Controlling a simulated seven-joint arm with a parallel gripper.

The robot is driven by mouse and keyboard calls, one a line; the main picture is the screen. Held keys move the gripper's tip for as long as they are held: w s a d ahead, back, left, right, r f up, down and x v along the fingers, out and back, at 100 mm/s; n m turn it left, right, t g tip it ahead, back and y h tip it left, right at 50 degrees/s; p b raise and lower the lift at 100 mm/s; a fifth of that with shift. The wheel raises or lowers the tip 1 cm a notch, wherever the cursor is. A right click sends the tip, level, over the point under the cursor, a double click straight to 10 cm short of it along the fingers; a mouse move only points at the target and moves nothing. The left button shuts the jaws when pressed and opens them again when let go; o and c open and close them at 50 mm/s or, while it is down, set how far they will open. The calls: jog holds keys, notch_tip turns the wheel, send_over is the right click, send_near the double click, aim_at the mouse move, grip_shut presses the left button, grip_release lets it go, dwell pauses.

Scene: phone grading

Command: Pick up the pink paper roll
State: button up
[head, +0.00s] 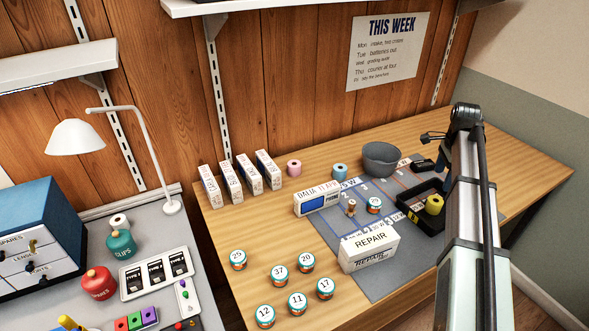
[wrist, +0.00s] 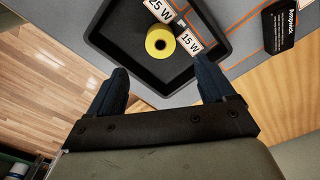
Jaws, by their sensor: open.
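The pink paper roll (head: 294,168) stands on the wooden table near the back wall, between the row of upright white boxes and a blue roll. It is not in the wrist view. My gripper (wrist: 162,72) is open, with its two dark fingers apart and nothing between them. It is above the black tray (wrist: 112,62) that holds a yellow roll (wrist: 160,42), well to the right of the pink roll. In the head view my arm fills the right side.
A blue roll (head: 340,172) and a grey bowl (head: 381,160) stand right of the pink roll. Several upright white boxes (head: 228,181) stand left of it. A long box (head: 317,198) and a REPAIR box (head: 369,247) are nearer. Several numbered jars (head: 279,275) stand in front.

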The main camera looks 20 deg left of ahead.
dwell(0.3)
jog(key=r+n, duration=0.1)
send_over(295, 164)
jog(key=shift+w+a, duration=0.1)
jog(key=shift+a, duration=0.1)
notch_tip(295, 164, down, 14)
jog(key=shift+d+r, duration=0.15)
jog(key=shift+r, duration=0.05)
jog(key=shift+c, duration=0.3)
jog(key=c, duration=1)
